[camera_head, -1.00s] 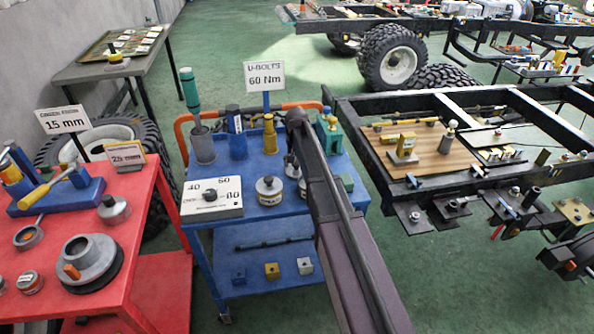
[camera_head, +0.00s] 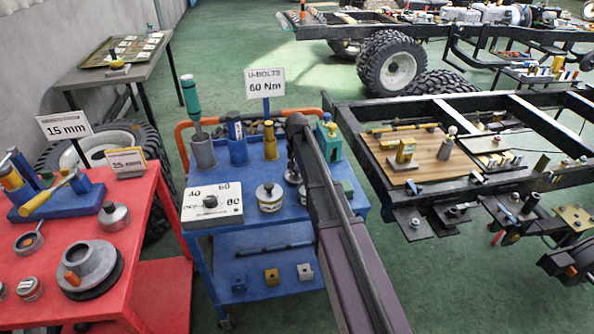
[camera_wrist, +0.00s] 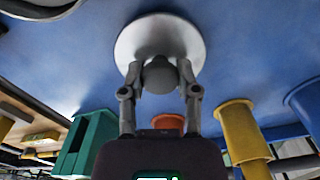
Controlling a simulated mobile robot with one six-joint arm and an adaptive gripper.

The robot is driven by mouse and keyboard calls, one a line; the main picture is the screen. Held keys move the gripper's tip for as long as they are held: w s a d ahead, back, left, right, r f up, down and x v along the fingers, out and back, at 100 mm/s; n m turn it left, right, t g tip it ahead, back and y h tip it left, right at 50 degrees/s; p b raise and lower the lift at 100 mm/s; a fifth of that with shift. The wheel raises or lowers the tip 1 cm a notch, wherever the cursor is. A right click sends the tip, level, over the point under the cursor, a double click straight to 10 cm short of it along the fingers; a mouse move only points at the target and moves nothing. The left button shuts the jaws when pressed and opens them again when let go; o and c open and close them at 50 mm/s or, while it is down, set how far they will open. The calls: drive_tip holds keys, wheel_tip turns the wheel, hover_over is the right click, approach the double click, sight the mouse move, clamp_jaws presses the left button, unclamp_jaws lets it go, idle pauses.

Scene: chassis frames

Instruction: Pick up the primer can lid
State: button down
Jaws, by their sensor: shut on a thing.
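In the wrist view, the primer can lid is a pale round disc (camera_wrist: 125,50) with a dark grey knob (camera_wrist: 158,75) in its middle. My gripper (camera_wrist: 158,88) has its two fingers closed on that knob from either side. Whether the disc is clear of what is under it cannot be told.
The blue cart (camera_head: 262,228) also holds a white dial block (camera_head: 212,206), a blue holder (camera_head: 237,145), a yellow holder (camera_head: 270,142) and a green block (camera_head: 330,140) close around. A red table (camera_head: 150,215) stands left and a black chassis frame (camera_head: 460,105) right.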

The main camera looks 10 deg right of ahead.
drive_tip(key=shift+r+p, duration=4.55)
drive_tip(key=shift+r, duration=0.15)
drive_tip(key=shift+a, duration=0.1)
